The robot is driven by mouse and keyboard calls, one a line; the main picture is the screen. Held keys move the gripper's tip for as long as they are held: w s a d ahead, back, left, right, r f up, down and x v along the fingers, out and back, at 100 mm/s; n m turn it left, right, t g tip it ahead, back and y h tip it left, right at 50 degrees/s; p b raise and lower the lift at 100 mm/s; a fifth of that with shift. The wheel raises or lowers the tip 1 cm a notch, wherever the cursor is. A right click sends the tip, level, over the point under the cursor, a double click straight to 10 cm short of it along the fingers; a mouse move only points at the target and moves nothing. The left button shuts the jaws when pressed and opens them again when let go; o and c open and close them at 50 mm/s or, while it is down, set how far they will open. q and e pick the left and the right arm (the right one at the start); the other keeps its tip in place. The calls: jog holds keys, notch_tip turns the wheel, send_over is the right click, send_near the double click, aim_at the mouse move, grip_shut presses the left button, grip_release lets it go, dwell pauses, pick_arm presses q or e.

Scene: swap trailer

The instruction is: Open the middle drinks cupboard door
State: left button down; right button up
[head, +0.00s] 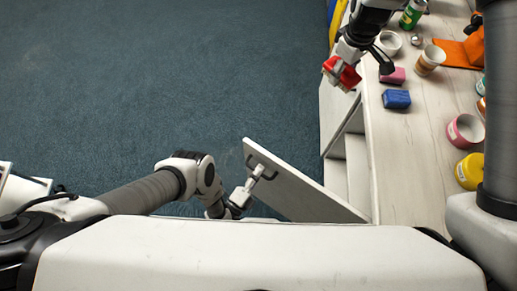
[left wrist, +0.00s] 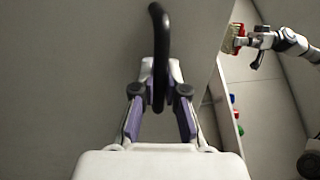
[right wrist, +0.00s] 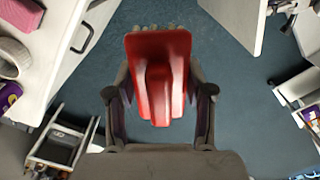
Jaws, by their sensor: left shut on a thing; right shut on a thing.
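The pale cupboard door (head: 305,192) stands partly open, swung out from the counter's front over the blue floor. Its dark bar handle (head: 262,163) is near the outer edge. My left gripper (head: 248,186) is shut on this handle; in the left wrist view the black handle (left wrist: 161,35) runs between its fingers, with the door's plain face (left wrist: 70,70) behind. My right gripper (head: 347,68) is shut on a red brush-like thing (head: 340,74), held in the air beside the counter. The red thing (right wrist: 158,75) fills the fingers in the right wrist view.
The counter (head: 415,125) carries a blue block (head: 396,99), a pink block (head: 393,76), cups and tins. Small coloured things (left wrist: 235,114) show beyond the door edge in the left wrist view. The floor (head: 150,80) left of the counter is clear.

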pick_arm(q)
jog(key=shift+s+a+n+t+y+p, duration=0.2)
jog(key=shift+s+a+y, duration=0.1)
jog(key=shift+s, duration=0.2)
jog(key=shift+s+a+n+t+y+p, duration=0.1)
jog(key=shift+s+a+n+y, duration=0.15)
jog(key=shift+s, duration=0.2)
jog(key=shift+d, duration=0.1)
